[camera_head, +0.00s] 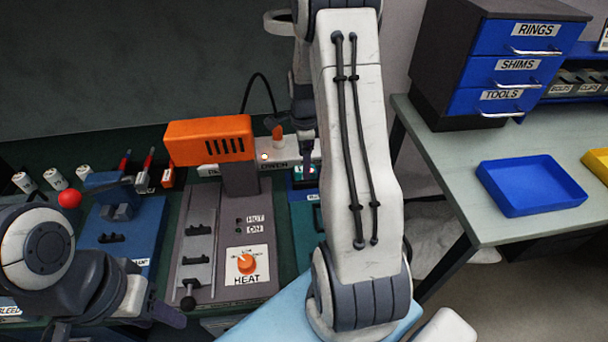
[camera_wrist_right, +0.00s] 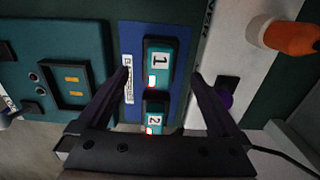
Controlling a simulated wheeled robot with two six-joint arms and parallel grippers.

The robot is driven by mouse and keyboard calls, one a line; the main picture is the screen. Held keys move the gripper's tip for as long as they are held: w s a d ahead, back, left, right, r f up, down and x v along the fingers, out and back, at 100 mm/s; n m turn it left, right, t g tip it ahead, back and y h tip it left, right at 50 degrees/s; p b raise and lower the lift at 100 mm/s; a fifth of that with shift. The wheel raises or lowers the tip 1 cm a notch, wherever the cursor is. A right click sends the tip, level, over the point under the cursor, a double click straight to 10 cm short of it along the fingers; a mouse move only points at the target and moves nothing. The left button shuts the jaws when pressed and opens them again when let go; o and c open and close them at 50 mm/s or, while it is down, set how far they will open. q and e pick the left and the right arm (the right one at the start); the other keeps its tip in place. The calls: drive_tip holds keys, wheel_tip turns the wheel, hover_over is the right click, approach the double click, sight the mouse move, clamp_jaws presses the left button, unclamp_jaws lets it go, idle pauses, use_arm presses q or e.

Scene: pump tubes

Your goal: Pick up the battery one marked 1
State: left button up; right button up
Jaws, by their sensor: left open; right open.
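Battery one (camera_wrist_right: 158,58) is a dark-cased teal block with a white "1" label and a lit red spot. It sits in a blue holder (camera_wrist_right: 181,58) in the right wrist view. Battery two (camera_wrist_right: 155,119), marked "2", sits just below it there. My right gripper (camera_wrist_right: 160,75) is open, with its fingers apart on either side of battery one and nothing visibly held. In the head view my right arm partly hides the holder area, so the battery labels cannot be read there. My left gripper (camera_head: 115,323) is open at the lower left, away from the batteries.
A grey heat station (camera_head: 205,262) with an orange head (camera_head: 210,141) stands left of my right arm. A white power strip (camera_wrist_right: 222,50) runs beside the holder. A teal unit (camera_wrist_right: 55,35) is on its other side. A blue tray (camera_head: 530,186) lies on the right table.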

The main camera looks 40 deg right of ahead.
sight(298, 182)
drive_tip(key=shift+a+f, duration=0.15)
drive_tip(key=shift+f, duration=0.55)
wheel_tip(298, 182, down, 5)
drive_tip(key=shift+p, duration=0.5)
clamp_jaws()
